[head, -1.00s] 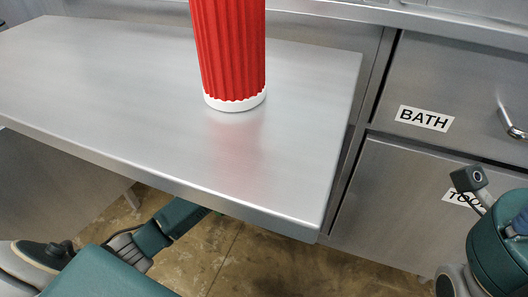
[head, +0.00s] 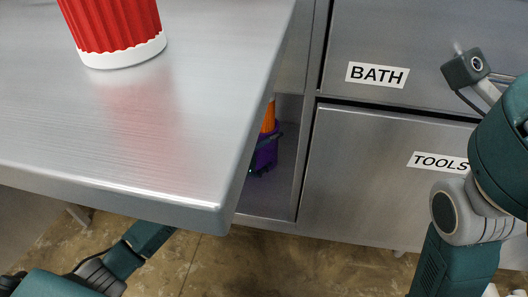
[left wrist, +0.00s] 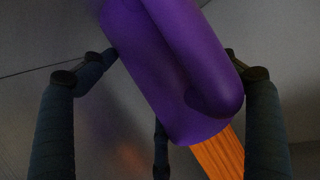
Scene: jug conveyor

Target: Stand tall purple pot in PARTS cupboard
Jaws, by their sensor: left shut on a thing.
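The tall purple pot (head: 265,154) shows in the head view in an open compartment right of the table edge, partly hidden by the tabletop. An orange ribbed part (head: 268,118) shows directly above the purple. In the left wrist view the purple body (left wrist: 165,60) lies slanted between the dark fingers, with the orange part (left wrist: 216,155) at its lower end. My left gripper (left wrist: 160,82) is shut on the pot. In the head view only bits of its fingers show by the purple. The pot's base and any PARTS label are hidden or out of view. My right gripper is out of view.
The steel tabletop (head: 190,120) covers the left and bears a red ribbed pot (head: 112,25) with a white base band. Closed fronts labelled BATH (head: 377,75) and TOOLS (head: 438,162) stand right of the compartment. My right arm is in front of them.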

